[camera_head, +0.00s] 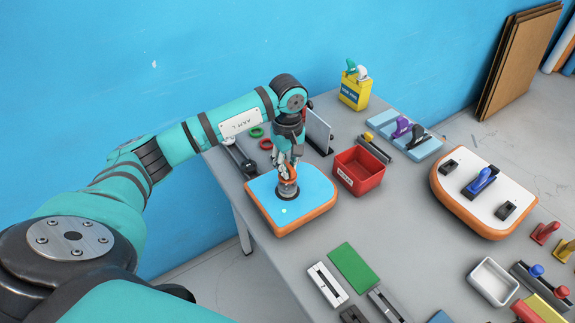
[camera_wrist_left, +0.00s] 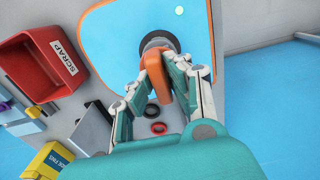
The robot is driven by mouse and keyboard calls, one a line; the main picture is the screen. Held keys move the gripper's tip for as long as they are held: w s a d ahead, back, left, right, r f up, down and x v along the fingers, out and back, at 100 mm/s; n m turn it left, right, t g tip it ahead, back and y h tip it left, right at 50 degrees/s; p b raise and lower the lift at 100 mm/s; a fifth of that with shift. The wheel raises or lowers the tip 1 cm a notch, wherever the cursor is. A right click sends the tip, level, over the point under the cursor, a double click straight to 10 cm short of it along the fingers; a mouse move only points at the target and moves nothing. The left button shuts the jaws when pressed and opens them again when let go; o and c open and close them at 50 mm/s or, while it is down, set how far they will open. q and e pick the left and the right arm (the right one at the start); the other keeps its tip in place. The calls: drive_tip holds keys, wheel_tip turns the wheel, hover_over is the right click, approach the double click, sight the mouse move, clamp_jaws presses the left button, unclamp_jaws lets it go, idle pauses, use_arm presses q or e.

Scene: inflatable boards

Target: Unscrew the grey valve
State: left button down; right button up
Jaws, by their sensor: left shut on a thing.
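The grey valve (camera_head: 288,189) sits on the blue-topped board with an orange rim (camera_head: 262,200), which lies near the table's left edge. An orange piece (camera_wrist_left: 154,72) stands out from the valve (camera_wrist_left: 158,44) towards my wrist camera. My left gripper (camera_head: 287,168) comes down from above and is shut on this orange piece, one finger on either side in the left wrist view (camera_wrist_left: 158,82). The fingers hide part of the piece, and I cannot tell how it joins the valve. My right gripper is not in view.
A red scrap bin (camera_head: 359,172) stands just right of the board. A grey upright plate (camera_head: 319,132) and a green ring (camera_head: 256,132) lie behind. A white board with a blue handle (camera_head: 482,182) is further right. Bare table lies in front of the bin.

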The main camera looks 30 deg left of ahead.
sight(288, 165)
use_arm(q)
drive_tip(key=shift+f+b, duration=1.05)
drive_tip(key=shift+f, duration=0.05)
drive_tip(key=c, duration=1.2)
unclamp_jaws()
drive_tip(key=shift+r, duration=0.1)
wheel_tip(288, 165, up, 12)
